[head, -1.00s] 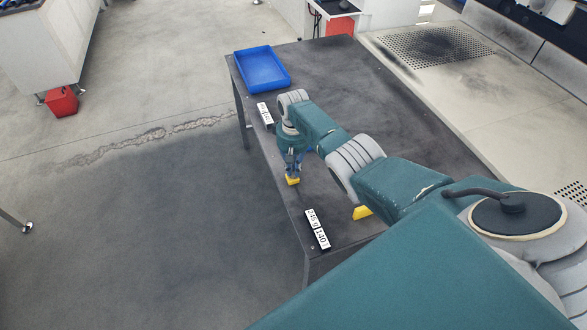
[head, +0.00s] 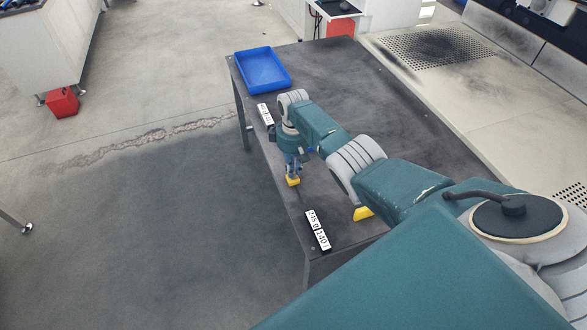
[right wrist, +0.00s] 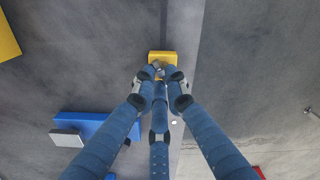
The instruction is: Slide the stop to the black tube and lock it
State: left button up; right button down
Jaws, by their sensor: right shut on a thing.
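My right gripper (head: 292,173) points down at the left edge of the dark table. In the right wrist view its blue fingers (right wrist: 160,76) close together on a small grey piece (right wrist: 157,66) at a yellow block (right wrist: 162,56). The yellow block also shows below the fingertips in the head view (head: 293,182). I cannot tell for sure which part is the stop. The fingers cover much of the grey piece. I cannot make out the black tube. My left gripper is not in view.
The table (head: 345,75) holds a blue tray (head: 262,70) at its far end. White labels (head: 317,229) line its left edge. A second yellow piece (head: 362,214) is partly behind my arm. A blue block with a grey part (right wrist: 88,124) lies near the fingers.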

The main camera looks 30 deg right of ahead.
jog(key=c, duration=1.8)
grip_release()
jog(key=shift+o, duration=0.2)
jog(key=shift+r, duration=0.1)
notch_tip(320, 180, up, 12)
